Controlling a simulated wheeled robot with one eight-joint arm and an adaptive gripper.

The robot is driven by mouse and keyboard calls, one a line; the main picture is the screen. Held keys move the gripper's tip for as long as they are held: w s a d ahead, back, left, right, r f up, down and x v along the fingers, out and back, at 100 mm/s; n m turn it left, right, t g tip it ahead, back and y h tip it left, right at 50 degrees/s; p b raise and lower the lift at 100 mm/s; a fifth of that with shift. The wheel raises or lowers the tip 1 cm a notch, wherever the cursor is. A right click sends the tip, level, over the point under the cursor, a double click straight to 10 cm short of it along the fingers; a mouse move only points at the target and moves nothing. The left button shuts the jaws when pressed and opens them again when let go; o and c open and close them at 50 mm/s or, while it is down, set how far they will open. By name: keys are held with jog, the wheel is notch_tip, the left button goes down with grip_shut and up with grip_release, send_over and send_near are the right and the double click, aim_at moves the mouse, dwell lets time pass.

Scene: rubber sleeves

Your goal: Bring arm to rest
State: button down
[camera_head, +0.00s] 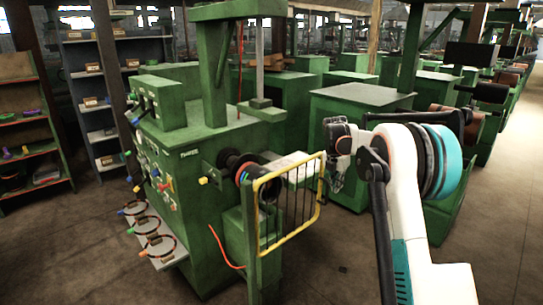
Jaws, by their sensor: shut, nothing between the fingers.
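My gripper (338,165) is at the right of centre, at the end of my white arm (408,200). The arm rises from the bottom right, with teal and black rings at its bent joint. The gripper is shut and empty, pointing down. It is small and dark in this view. It appears just right of the yellow-framed guard (290,203) of a green machine (205,160); I cannot tell the gap between them.
Shelving racks with small boxes and rings stand at the far left (28,130) and behind (108,85). More green machines (360,110) fill the back. Bare floor (510,220) shows at the right.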

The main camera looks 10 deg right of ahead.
jog(key=s+a+r+m+t+b, duration=0.1)
jog(key=s+a+r+m, duration=0.35)
jog(key=s, duration=0.25)
jog(key=s+a+r+m+t+y, duration=0.1)
jog(key=s+a+r+m, duration=0.35)
jog(key=s+a, duration=0.2)
jog(key=s+a+r+m+t+b, duration=0.1)
jog(key=s+a+r+m, duration=0.3)
jog(key=s, duration=0.4)
jog(key=s+a+f+m+t, duration=0.1)
jog(key=s+m, duration=0.3)
jog(key=s, duration=0.4)
jog(key=s+a+f+m+y+b, duration=0.1)
jog(key=s+a+f+m, duration=0.2)
jog(key=s, duration=0.5)
jog(key=s+a+f+m+t, duration=0.1)
jog(key=s+a+f+m, duration=0.3)
jog(key=s, duration=0.3)
jog(key=shift+s+a+m+t, duration=0.25)
jog(key=shift+s+m+t, duration=0.05)
jog(key=shift+s, duration=0.1)
